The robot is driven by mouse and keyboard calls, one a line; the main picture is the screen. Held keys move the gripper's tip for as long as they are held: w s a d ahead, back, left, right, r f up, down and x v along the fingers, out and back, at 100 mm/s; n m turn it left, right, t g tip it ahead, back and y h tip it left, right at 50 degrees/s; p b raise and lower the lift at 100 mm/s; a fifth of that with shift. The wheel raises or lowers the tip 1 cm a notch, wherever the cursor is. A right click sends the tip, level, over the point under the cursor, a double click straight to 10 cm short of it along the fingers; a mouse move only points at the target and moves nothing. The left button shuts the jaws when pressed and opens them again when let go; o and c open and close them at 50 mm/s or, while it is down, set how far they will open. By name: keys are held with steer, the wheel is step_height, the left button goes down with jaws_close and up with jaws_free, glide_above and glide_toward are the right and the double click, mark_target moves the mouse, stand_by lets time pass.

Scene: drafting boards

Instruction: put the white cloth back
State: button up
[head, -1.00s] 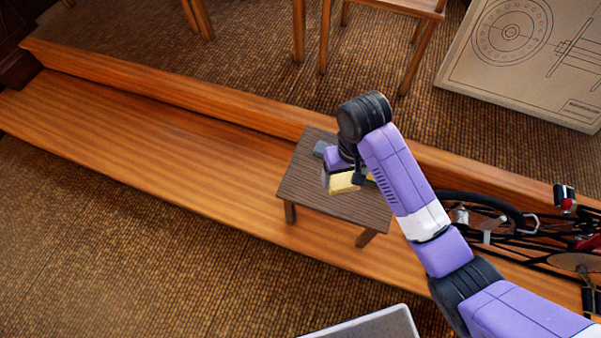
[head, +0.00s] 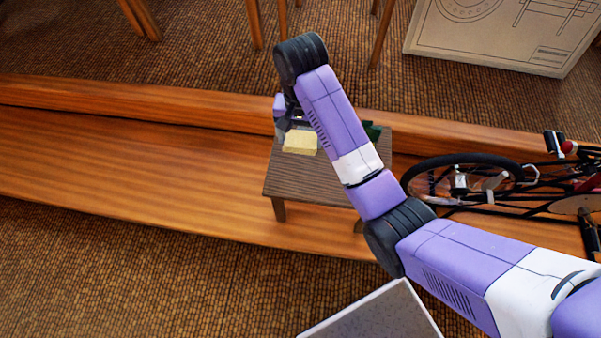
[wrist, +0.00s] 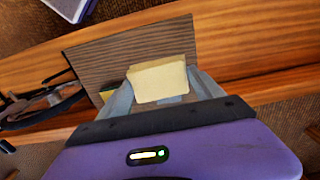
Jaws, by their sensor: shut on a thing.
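My gripper (wrist: 160,92) is shut on a pale yellow block (wrist: 158,80), which sits between its two grey fingers. In the head view the pale yellow block (head: 300,142) is over the back left part of a small dark wooden table (head: 310,188). I cannot tell whether it touches the tabletop. The arm hides part of the table and most of the gripper. I see nothing that is clearly a white cloth; I cannot tell whether the block is a folded cloth.
A dark green thing (head: 373,131) shows at the table's back right, partly behind my arm. A bicycle (head: 470,185) lies to the right. A long wooden step (head: 120,165) runs behind and under the table. A pale speckled panel (head: 375,315) is in front.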

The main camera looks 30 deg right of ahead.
mark_target(301, 175)
step_height(301, 175, down, 18)
steer(key=shift+b, duration=0.85)
steer(key=shift+f, duration=0.1)
steer(key=o, duration=1.2)
step_height(301, 175, up, 12)
steer(key=p, duration=0.1)
steer(key=shift+p, duration=0.35)
